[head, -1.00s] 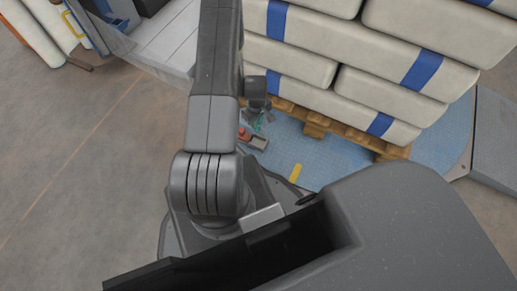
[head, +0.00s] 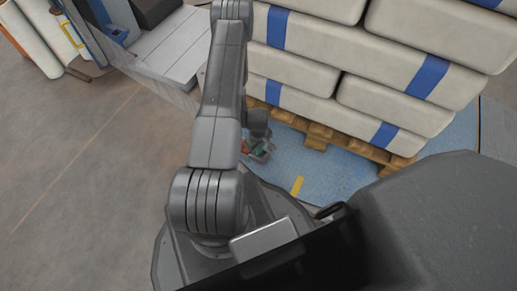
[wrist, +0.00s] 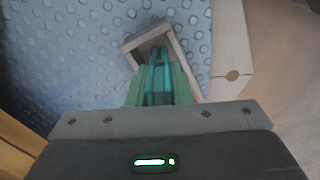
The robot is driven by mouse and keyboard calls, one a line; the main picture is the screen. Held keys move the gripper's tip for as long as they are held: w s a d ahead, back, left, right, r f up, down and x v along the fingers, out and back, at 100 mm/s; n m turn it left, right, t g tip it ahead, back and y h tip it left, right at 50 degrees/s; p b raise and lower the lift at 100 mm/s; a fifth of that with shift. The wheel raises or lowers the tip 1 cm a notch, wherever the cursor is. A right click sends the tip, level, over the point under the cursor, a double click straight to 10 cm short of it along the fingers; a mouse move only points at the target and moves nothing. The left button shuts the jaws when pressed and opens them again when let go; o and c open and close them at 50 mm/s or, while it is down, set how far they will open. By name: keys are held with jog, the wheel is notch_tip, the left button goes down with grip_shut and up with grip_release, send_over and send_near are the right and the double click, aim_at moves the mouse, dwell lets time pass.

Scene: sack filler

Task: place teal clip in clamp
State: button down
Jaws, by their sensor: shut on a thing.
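The teal clip (wrist: 158,78) is between the green fingers of my gripper (wrist: 161,88) in the wrist view, and the fingers are shut on it. Its far end reaches to a small grey-beige open frame, apparently the clamp (wrist: 172,40), with a dark inside. I cannot tell whether the clip touches or is seated in it. In the head view my gripper (head: 260,150) is low over the blue floor plate, at the same small fixture, with a bit of teal showing. A red part (head: 246,146) shows beside it. My arm hides much of this spot.
White sacks with blue bands (head: 330,55) are stacked on a wooden pallet (head: 318,135) just behind and right of my gripper. A pale block with a round brown spot (wrist: 230,50) stands right of the clamp. The blue studded plate (wrist: 60,60) is clear to the left.

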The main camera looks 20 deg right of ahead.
jog(key=shift+f, duration=0.1)
jog(key=c, duration=1.3)
grip_release()
notch_tip(320, 180, up, 12)
jog(key=p, duration=0.3)
jog(key=shift+p, duration=0.35)
